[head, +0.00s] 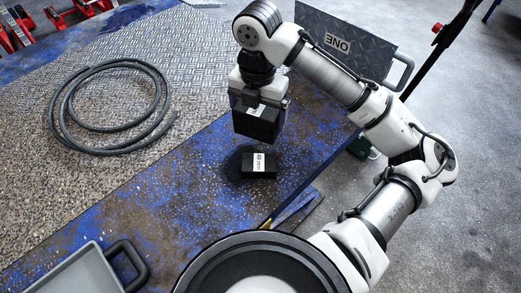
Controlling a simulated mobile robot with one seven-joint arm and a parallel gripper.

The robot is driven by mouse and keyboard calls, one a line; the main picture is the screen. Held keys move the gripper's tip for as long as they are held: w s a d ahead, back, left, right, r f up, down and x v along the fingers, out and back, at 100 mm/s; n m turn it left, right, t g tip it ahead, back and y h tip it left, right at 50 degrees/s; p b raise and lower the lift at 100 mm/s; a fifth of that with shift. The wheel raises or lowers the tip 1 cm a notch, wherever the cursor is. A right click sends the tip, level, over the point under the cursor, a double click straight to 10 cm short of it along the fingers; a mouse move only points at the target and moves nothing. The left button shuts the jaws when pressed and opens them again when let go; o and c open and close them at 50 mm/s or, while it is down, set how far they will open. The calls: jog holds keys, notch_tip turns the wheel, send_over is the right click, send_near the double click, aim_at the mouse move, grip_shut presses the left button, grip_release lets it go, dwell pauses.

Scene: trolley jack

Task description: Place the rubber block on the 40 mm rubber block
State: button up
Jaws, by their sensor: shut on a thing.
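The 40 mm rubber block (259,166) is a low black block with a white label, lying flat on the worn blue bench. My gripper (257,108) points down and is shut on a larger black rubber block (257,124) with a white label. The held block hangs above and slightly behind the 40 mm block in the picture, with a visible gap between them. The gripper partly hides the held block's top and label.
A coiled black hose (112,106) lies on the textured metal plate at left. A grey tray (75,272) with a black handle is at front left. Blue-handled tools (292,208) lie near the bench edge.

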notch_tip(320, 180, down, 14)
jog(key=shift+f+p, duration=0.1)
jog(key=shift+p, duration=0.45)
jog(key=shift+f, duration=0.15)
jog(key=o, duration=1.2)
jog(key=shift+c, duration=0.2)
notch_tip(320, 180, up, 12)
jog(key=shift+r+b, duration=0.15)
jog(key=shift+b, duration=0.65)
